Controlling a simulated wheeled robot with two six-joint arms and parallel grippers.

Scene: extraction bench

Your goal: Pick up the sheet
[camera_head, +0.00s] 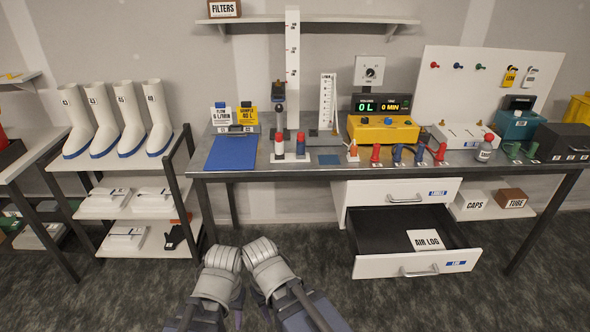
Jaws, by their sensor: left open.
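The sheet is a white paper marked AIR LOG (426,240). It lies inside the open lower drawer (420,265), toward its right front part. My left gripper (237,316) shows only in small part at the bottom edge, below my folded arm links. It is open and well to the left of the drawer, away from the sheet. My right arm is folded beside the left one, and its jaws cannot be made out. Nothing covers the sheet.
The upper drawer (400,193) is shut. A rack with white boots (158,118) stands left. The carpet before the drawer is clear.

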